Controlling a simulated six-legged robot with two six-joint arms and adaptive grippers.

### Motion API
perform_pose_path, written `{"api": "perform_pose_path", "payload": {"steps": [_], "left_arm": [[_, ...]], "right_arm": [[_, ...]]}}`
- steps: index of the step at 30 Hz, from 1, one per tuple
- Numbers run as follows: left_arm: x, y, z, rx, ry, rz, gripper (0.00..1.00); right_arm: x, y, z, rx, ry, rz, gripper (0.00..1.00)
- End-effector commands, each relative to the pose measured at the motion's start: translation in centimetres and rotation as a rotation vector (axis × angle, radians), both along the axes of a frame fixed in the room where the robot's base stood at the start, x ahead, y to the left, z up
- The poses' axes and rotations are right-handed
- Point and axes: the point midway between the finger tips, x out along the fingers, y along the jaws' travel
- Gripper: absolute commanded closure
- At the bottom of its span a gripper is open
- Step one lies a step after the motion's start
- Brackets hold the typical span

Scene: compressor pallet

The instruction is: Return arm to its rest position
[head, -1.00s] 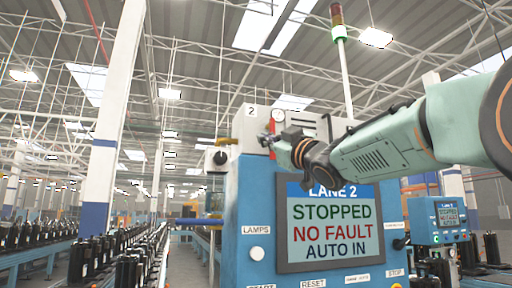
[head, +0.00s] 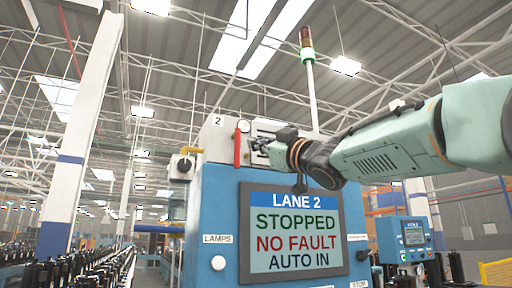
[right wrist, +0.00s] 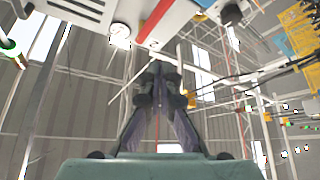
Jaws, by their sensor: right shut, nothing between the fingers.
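My right arm comes in from the right in the head view. Its gripper (head: 264,146) is in front of the upper part of the blue lane 2 cabinet (head: 208,245), close to the red handle (head: 237,150) and the gauge. I cannot tell whether it touches the cabinet. In the right wrist view the gripper's fingers (right wrist: 158,72) are together and hold nothing. The cabinet screen (head: 300,228) reads "LANE 2 STOPPED NO FAULT AUTO IN". My left gripper is not in view.
A signal tower (head: 308,60) with a green light stands above the cabinet. A smaller blue panel (head: 405,240) is at the right. A conveyor with several black cylinders (head: 85,270) runs at the lower left. A white and blue column (head: 80,140) stands at the left.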

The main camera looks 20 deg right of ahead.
Motion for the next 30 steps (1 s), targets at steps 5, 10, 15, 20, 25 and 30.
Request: {"api": "perform_pose_path", "payload": {"steps": [5, 10, 15, 20, 25, 30], "left_arm": [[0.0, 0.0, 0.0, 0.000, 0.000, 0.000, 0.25], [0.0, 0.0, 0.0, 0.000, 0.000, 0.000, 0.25], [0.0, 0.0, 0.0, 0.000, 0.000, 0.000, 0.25], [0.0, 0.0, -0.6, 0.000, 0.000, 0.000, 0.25], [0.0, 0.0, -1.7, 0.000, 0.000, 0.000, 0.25], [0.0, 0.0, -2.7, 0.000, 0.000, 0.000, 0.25]], "right_arm": [[0.0, 0.1, 0.0, -0.001, 0.000, 0.000, 1.00], [0.0, 0.1, 0.0, -0.012, -0.004, -0.004, 1.00], [0.8, 0.2, -3.1, 0.037, 0.029, 0.009, 1.00], [3.3, 0.6, -11.7, 0.122, 0.163, 0.017, 1.00], [5.7, 0.8, -22.4, 0.192, 0.326, 0.005, 1.00], [6.7, 0.9, -33.6, 0.251, 0.492, -0.023, 1.00]]}}
